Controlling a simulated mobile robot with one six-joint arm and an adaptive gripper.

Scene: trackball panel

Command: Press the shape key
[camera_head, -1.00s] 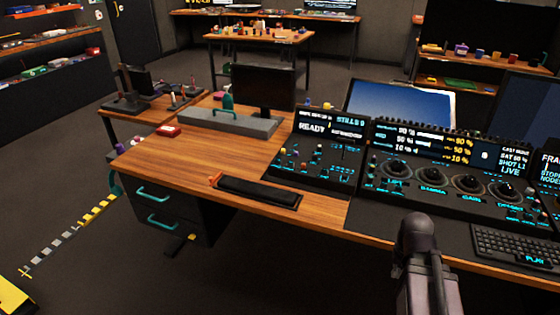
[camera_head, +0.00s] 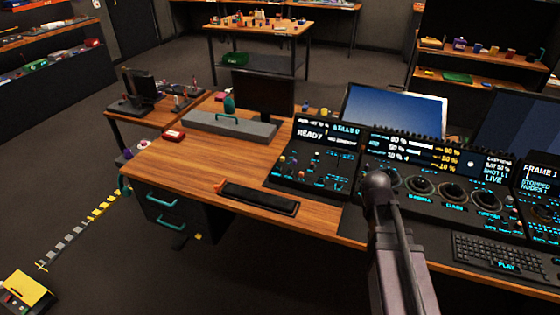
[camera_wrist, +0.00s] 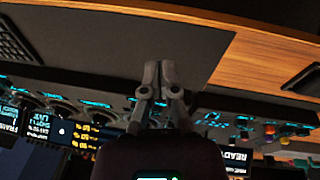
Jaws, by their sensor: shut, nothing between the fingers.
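The dark trackball panel (camera_head: 440,176) lies on the desk at the right in the head view, with several ringed trackballs, lit readouts and small cyan-lit keys. It shows upside down at the left of the wrist view (camera_wrist: 75,101). The key labels are too small to read, so I cannot tell which is the shape key. In the head view my arm hides part of the panel's left side, and I cannot make out the fingertips.
Left of the trackball panel is a smaller panel (camera_head: 317,158) reading READY. A keyboard (camera_head: 505,254) lies in front at the right. A black wrist rest (camera_head: 260,198) lies on the wooden desk (camera_head: 222,160). Monitors stand behind. Bare desk is free at the left.

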